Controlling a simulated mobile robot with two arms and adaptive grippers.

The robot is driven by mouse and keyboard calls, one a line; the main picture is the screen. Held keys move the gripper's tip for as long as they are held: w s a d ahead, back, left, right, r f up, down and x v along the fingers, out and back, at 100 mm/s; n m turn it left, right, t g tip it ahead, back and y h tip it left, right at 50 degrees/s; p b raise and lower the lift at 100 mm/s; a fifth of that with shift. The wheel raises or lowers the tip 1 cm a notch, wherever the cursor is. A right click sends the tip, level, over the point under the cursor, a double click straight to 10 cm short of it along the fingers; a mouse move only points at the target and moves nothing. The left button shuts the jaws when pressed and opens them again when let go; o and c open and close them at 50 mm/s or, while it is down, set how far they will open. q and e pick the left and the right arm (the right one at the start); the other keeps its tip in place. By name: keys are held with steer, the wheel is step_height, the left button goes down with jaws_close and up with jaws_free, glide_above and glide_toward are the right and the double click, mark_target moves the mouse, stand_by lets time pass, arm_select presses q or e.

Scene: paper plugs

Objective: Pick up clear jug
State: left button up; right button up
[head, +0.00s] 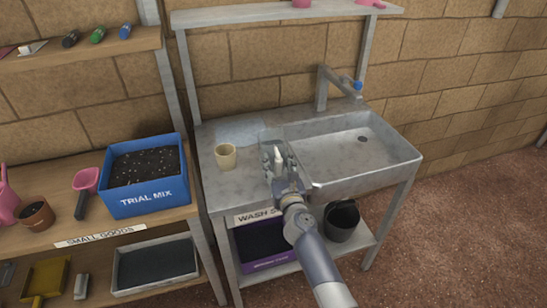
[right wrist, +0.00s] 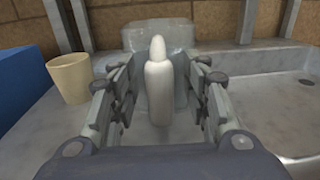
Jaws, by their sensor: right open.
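The clear jug (head: 271,133) looks like a see-through grey shape on the metal counter, left of the sink basin, largely hidden behind my right gripper (head: 278,160). In the right wrist view the see-through jug (right wrist: 158,36) stands straight ahead. A white upright piece (right wrist: 159,88) with a narrow top is between the open fingers of my right gripper (right wrist: 163,88), with gaps on both sides. My left gripper is not in view.
A cream cup (head: 225,157) stands on the counter to the left of the gripper. The sink basin (head: 347,150) and tap (head: 323,90) are to the right. A blue soil box (head: 150,198) is on the shelf at left. An upper shelf (head: 285,15) spans above.

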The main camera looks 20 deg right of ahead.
jaws_close()
steer(key=shift+r, duration=0.15)
